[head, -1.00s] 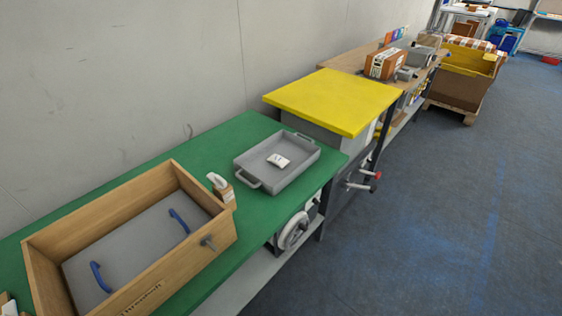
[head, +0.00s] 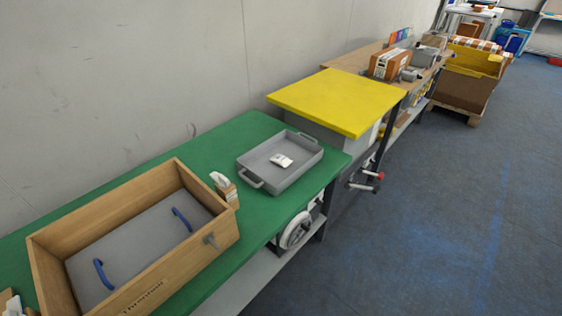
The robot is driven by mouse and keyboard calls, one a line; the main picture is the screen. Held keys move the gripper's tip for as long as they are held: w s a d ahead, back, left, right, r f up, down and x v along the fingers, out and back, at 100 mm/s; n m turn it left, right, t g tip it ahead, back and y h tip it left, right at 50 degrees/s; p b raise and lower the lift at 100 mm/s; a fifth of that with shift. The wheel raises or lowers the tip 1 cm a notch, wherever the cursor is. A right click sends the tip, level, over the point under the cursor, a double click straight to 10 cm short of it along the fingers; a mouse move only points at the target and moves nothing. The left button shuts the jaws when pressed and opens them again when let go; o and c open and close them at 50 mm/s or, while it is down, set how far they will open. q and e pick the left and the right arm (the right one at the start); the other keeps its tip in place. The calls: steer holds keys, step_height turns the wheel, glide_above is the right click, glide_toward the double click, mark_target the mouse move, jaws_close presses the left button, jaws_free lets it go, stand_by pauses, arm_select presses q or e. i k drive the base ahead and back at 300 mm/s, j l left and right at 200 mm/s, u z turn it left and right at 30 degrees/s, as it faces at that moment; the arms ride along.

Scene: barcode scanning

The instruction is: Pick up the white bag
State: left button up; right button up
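A small white bag (head: 281,160) lies flat inside the grey tray (head: 300,174) on the green table. The tray has a handle at each end and stands right of the wooden box. Another white item (head: 220,180) stands in a small brown holder (head: 231,196) at the box's right corner; I cannot tell what it is.
A large wooden box (head: 110,213) with a grey bottom and blue handles sits on the green table (head: 180,152). A yellow-topped stand (head: 338,98) adjoins it on the right. A far table holds a brown box (head: 389,64). The blue floor (head: 440,210) at right is clear.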

mark_target(280, 159)
steer(key=i+l+u, duration=0.1)
steer(key=l, duration=0.25)
steer(key=i+l+u, duration=0.1)
steer(key=i+l, duration=0.15)
steer(key=l, duration=0.15)
steer(key=i+l+u, duration=0.15)
steer(key=l, duration=0.2)
steer(key=i+l+u, duration=0.1)
steer(key=l, duration=0.3)
steer(key=i+l+u, duration=0.1)
steer(key=l, duration=0.3)
steer(key=i+l+u, duration=0.1)
steer(key=l, duration=0.35)
steer(key=i, duration=0.05)
